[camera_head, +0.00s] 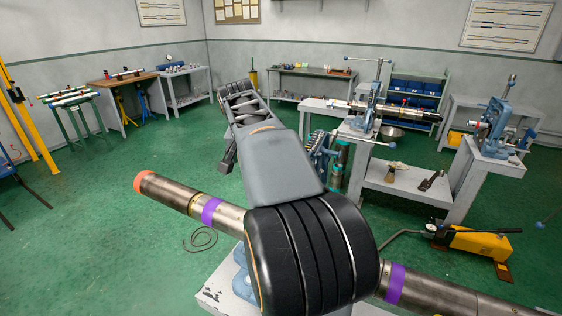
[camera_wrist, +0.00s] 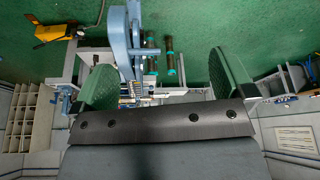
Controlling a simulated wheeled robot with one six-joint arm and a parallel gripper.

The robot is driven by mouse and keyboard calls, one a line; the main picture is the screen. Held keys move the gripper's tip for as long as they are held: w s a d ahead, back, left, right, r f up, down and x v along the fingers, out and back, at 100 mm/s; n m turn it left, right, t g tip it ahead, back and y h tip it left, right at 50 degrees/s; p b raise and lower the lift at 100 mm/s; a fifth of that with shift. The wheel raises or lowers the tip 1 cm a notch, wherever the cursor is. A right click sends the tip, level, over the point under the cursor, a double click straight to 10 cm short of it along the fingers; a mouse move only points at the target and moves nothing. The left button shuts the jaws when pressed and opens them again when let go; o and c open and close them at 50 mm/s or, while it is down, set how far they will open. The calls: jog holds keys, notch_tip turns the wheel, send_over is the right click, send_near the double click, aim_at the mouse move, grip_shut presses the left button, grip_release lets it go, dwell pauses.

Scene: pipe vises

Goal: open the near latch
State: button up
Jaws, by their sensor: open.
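In the wrist view my gripper (camera_wrist: 162,62) is open, with green-padded fingers wide apart and nothing clasped. A blue vise frame (camera_wrist: 122,42) shows between and beyond the fingers, closer to the left one. Its latch cannot be made out. In the head view my arm covers most of the near vise; only a blue part (camera_head: 241,284) shows at its left. A long steel pipe (camera_head: 165,190) with purple bands and an orange end runs beneath my arm. My fingers cannot be made out in the head view.
A second blue vise (camera_head: 370,103) holding a pipe stands on a grey bench beyond, and a third blue vise (camera_head: 492,125) is at the right. A yellow pump (camera_head: 482,243) with a hose sits on the right floor. Green floor (camera_head: 110,235) is open at left.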

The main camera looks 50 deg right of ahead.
jog(key=d+r+m+g, duration=0.1)
jog(key=d+r+m, duration=0.2)
jog(key=d, duration=0.4)
jog(key=s+p+x, duration=0.1)
jog(key=x, duration=1.1)
jog(key=shift+w+d+f+h+p, duration=0.2)
jog(key=shift+d+f+h+p, duration=0.15)
jog(key=shift+d, duration=0.1)
